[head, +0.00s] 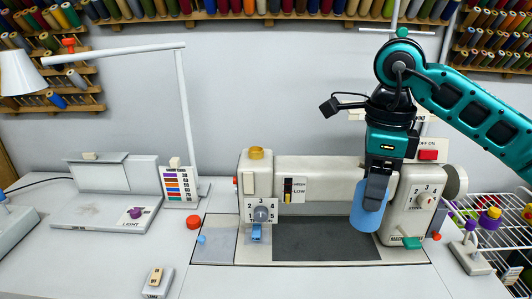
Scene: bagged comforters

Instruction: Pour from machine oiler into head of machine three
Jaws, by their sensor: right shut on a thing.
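The sewing machine (310,171) stands on the table right of centre, with a yellow cap or opening (256,153) on top of its head (257,186) at the left end. My right gripper (375,190) points down in front of the machine's right part, shut on a blue cylindrical container, seemingly the machine oiler (368,212). The oiler looks upright and is to the right of the head. The gripper hides its upper part, and any spout is not visible. Whether this is machine three cannot be told. My left gripper is not in view.
A lamp with a white shade (20,73) and arm stands at left. A colour chart (180,185) and a light panel (130,219) are left of the machine. A wire rack (495,235) is at right. Thread spools line the wall.

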